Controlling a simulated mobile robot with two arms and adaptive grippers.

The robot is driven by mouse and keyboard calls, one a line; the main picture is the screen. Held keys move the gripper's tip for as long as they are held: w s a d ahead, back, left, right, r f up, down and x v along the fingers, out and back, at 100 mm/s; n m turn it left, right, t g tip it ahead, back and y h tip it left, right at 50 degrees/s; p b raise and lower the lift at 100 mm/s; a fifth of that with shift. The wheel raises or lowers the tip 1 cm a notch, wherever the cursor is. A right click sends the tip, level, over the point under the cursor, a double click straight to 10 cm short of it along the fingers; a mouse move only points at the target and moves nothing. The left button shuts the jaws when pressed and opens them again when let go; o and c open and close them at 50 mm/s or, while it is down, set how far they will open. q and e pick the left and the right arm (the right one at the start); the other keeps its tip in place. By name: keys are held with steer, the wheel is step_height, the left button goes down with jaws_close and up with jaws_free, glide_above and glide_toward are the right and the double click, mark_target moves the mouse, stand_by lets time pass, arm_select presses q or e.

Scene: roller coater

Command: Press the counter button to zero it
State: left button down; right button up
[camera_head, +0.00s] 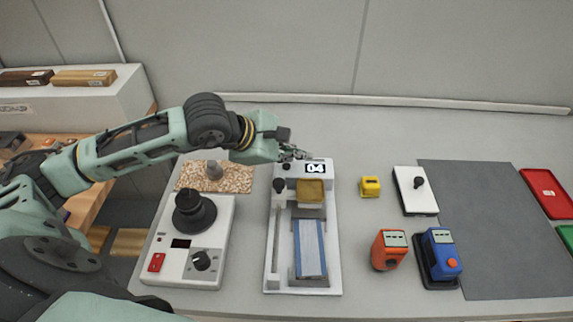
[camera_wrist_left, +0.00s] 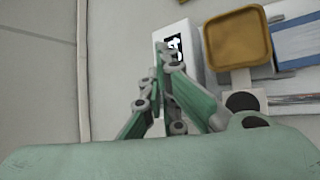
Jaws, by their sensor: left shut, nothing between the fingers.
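The counter (camera_head: 315,168) is a small black display reading "04" on the white housing at the far end of the roller coater (camera_head: 335,262). In the left wrist view the display (camera_wrist_left: 174,48) shows partly, just past my fingertips. My left gripper (camera_head: 303,154) is shut and empty, at the back left edge of the counter housing. In the left wrist view the left gripper (camera_wrist_left: 165,62) overlaps the housing (camera_wrist_left: 190,62); I cannot tell whether it touches. I cannot make out the counter button. My right gripper is not in view.
A mustard tray (camera_head: 311,190) sits on the coater just in front of the counter. A white hotplate-like unit (camera_head: 208,250) with a black knob stands left. A yellow block (camera_head: 370,187), an orange device (camera_head: 389,250) and a blue device (camera_head: 440,258) stand right. The back bench is clear.

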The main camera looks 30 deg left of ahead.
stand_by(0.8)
arm_select(q)
steer(key=shift+f+b, duration=0.4)
steer(key=shift+b, duration=0.4)
steer(key=shift+f+b, duration=0.45)
steer(key=shift+b, duration=0.25)
stand_by(0.4)
steer(key=shift+r, duration=0.15)
stand_by(0.3)
steer(key=shift+r, duration=0.7)
steer(key=shift+r+p, duration=0.1)
steer(key=shift+p, duration=0.2)
steer(key=shift+r+p, duration=1.15)
steer(key=shift+r, duration=1.25)
